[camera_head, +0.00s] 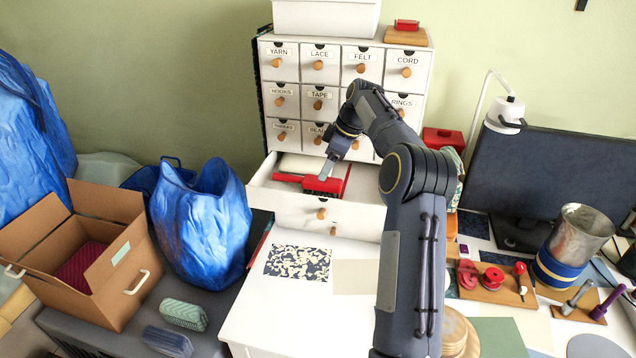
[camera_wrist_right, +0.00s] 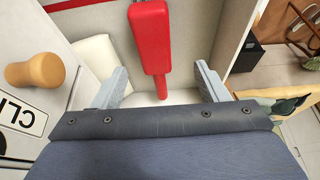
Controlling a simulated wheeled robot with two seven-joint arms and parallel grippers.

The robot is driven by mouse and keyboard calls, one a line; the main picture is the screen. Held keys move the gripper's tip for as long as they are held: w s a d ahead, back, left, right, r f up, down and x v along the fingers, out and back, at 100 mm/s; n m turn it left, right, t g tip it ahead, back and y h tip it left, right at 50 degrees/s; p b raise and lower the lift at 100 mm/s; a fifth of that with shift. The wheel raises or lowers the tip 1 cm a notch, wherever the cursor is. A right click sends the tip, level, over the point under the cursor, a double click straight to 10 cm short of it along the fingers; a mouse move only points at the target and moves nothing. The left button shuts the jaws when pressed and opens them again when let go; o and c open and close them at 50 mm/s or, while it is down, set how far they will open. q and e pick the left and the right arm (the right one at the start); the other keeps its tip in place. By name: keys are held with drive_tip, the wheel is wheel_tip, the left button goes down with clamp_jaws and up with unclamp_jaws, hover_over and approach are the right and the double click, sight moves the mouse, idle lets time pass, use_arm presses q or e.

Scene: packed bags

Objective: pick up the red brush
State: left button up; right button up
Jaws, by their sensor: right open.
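The red brush (camera_head: 322,185) lies in the open drawer (camera_head: 300,212) of the white cabinet, its narrow handle toward the left. My right gripper (camera_head: 325,172) hangs over the drawer, close above the brush. In the right wrist view the brush (camera_wrist_right: 152,38) runs from the top edge down between the fingers. The right gripper (camera_wrist_right: 162,82) is open there, with a gap on each side of the narrow handle. Whether the fingertips are level with the handle cannot be told. The left gripper is not in view.
The drawer walls stand close around the gripper. A patterned card (camera_head: 298,262) lies on the white surface in front. A blue bag (camera_head: 200,225) and a cardboard box (camera_head: 75,260) stand left. A metal tin (camera_head: 580,235) and a monitor (camera_head: 560,180) stand right.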

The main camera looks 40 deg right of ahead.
sight(318, 182)
drive_tip(key=shift+w+d+f, duration=0.2)
drive_tip(key=shift+d+f, duration=0.1)
drive_tip(key=shift+f, duration=0.15)
drive_tip(key=shift+w+f, duration=0.1)
drive_tip(key=shift+f, duration=0.25)
drive_tip(key=p+x, duration=0.1)
drive_tip(key=x, duration=0.5)
drive_tip(key=shift+w+a+f+p, duration=0.2)
drive_tip(key=shift+a+f+p, duration=0.05)
drive_tip(key=shift+f+p, duration=0.1)
drive_tip(key=c, duration=1.1)
drive_tip(key=shift+r, duration=0.1)
drive_tip(key=shift+c, duration=0.3)
drive_tip(key=shift+r, duration=0.1)
